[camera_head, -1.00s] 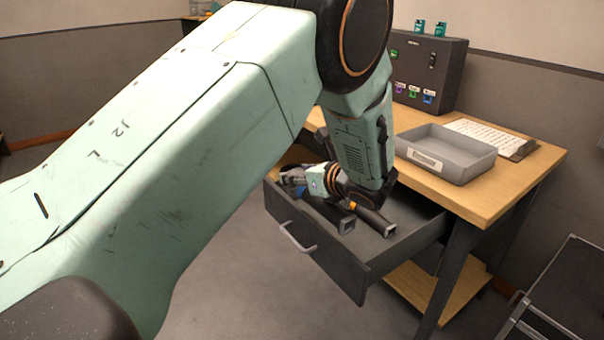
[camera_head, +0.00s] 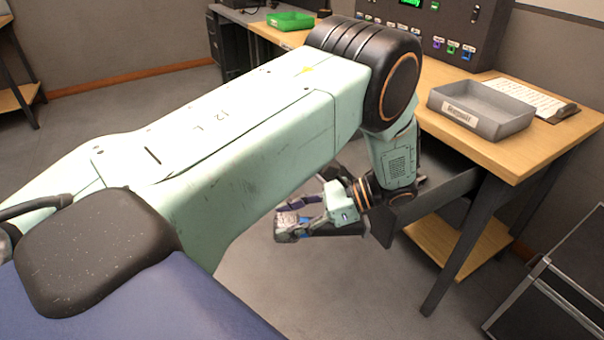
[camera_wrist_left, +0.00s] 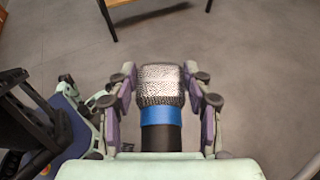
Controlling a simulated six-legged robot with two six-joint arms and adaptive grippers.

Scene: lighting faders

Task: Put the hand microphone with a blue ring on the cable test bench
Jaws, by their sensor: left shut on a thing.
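The hand microphone (camera_wrist_left: 160,85) has a silver mesh head, a blue ring (camera_wrist_left: 161,116) and a dark handle. My left gripper (camera_wrist_left: 159,92) is shut on it, with fingers on both sides of the head. In the head view the left gripper (camera_head: 298,216) holds the microphone above the floor, left of the wooden bench (camera_head: 440,78). Much of the microphone is hidden there by the fingers. A dark panel (camera_head: 440,42) with coloured sockets stands at the back of this bench. I cannot read a name for the bench. My right gripper is not in view.
A grey labelled tray (camera_head: 481,108) and a white sheet on a board (camera_head: 528,98) lie on the bench. The open drawer (camera_head: 452,187) juts out below, partly behind my arm. A green tray (camera_head: 291,21) is farther back. A dark case (camera_head: 560,285) stands lower right.

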